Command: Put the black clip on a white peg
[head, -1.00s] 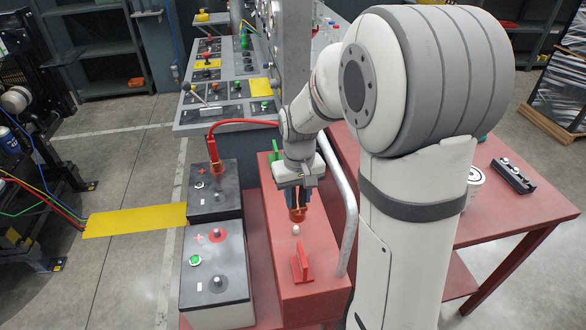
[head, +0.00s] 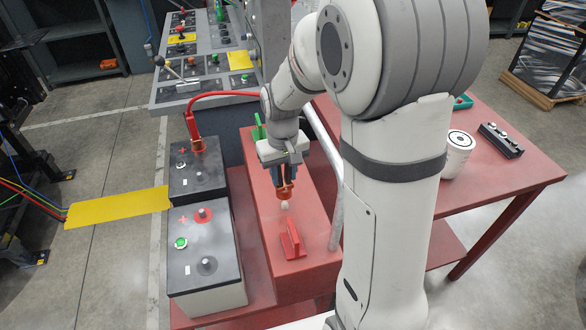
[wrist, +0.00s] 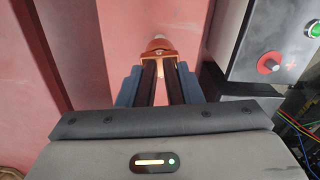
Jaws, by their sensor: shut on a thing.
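My gripper (head: 286,175) points down over the red box (head: 300,178), and its blue-grey fingers are shut on the black clip. In the wrist view, the clip's dark handles (wrist: 149,82) lie between the fingers, and its copper-coloured jaw end (wrist: 160,53) extends beyond them. A white peg (head: 285,205) stands on the box just beyond the clip's jaws. I cannot tell whether the clip touches the peg.
A red bracket (head: 291,240) and a green bracket (head: 258,130) stand on the box. A pale rail (head: 337,206) runs along its right side. Two batteries stand at left; a red clip (head: 197,146) with a red cable is on the rear one. A black block (head: 500,140) lies on the red table.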

